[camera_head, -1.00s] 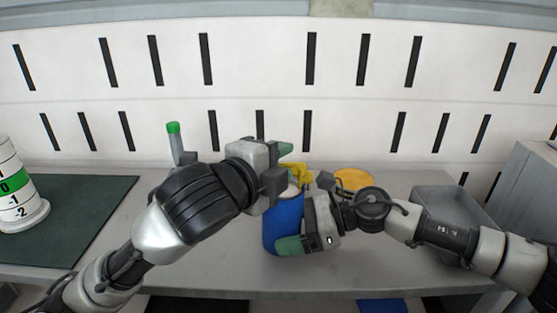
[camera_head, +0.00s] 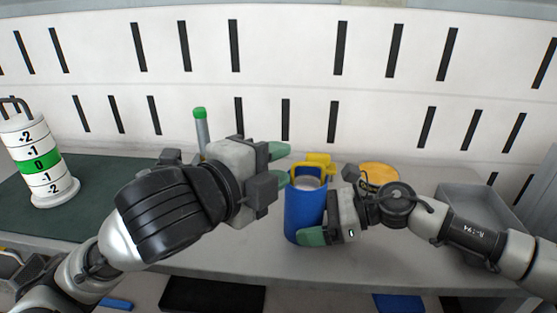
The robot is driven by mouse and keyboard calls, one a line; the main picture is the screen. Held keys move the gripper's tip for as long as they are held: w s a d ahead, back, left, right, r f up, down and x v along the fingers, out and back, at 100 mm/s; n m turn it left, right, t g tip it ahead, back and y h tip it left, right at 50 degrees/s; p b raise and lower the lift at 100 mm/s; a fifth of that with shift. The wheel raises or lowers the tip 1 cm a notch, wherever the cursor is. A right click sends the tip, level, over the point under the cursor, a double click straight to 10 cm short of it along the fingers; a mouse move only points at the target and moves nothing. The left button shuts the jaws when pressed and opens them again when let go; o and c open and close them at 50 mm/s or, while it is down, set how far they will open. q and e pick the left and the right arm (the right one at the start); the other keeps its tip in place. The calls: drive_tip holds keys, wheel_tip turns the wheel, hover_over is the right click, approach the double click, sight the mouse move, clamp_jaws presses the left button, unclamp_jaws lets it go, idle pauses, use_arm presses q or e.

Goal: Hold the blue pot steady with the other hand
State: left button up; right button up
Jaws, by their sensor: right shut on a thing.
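The blue pot (camera_head: 304,216) stands upright on the grey table, with a pale top surface showing inside its rim. A yellow forked piece (camera_head: 317,160) shows at the back of its top. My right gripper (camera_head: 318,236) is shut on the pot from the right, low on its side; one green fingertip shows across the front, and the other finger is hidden. My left gripper (camera_head: 281,166) is open and empty, up and left of the pot's rim, its green-tipped fingers apart. I cannot tell whether it touches the rim.
A green-capped grey tube (camera_head: 201,128) stands behind my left gripper. A white cylinder with a green band (camera_head: 43,163) stands on a dark green mat (camera_head: 92,186) at the left. A yellow disc (camera_head: 380,173) lies behind my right arm, and a grey bin (camera_head: 478,206) stands at the right.

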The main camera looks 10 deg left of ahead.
drive_tip(key=o, duration=0.9)
drive_tip(key=shift+w, duration=0.1)
drive_tip(key=shift+o, duration=0.2)
drive_tip(key=shift+d, duration=0.1)
